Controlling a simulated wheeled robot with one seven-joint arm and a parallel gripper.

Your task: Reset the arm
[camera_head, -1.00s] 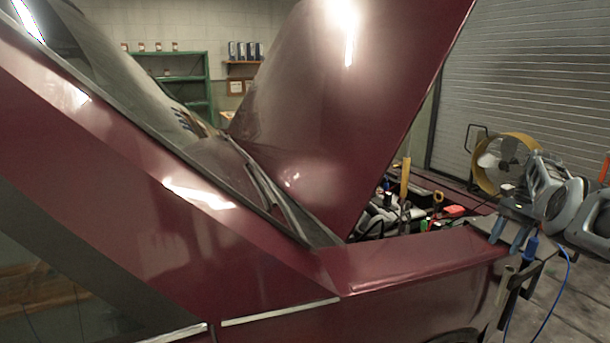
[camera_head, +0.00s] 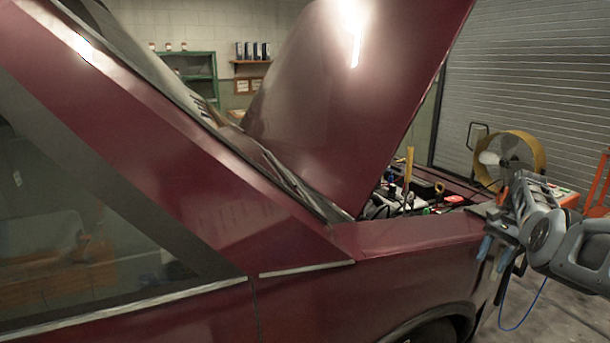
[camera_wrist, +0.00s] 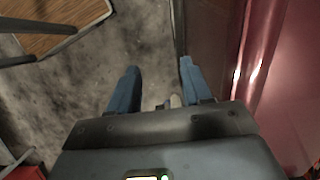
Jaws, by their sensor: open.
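My gripper (camera_head: 487,246) is at the right of the head view, at the end of my grey arm, beside the front end of the dark red car (camera_head: 415,236). In the wrist view my gripper (camera_wrist: 158,80) shows two blue fingers spread apart with nothing between them. Bare grey floor (camera_wrist: 88,75) lies beyond the fingers, and the car's red side runs along the right of that view. Whether the fingers touch the car cannot be told.
The car's hood (camera_head: 345,95) stands raised over an open engine bay (camera_head: 405,195) with several items in it. A yellow round fan (camera_head: 535,150) stands behind my arm. A wooden-topped piece (camera_wrist: 60,22) is at the wrist view's upper left.

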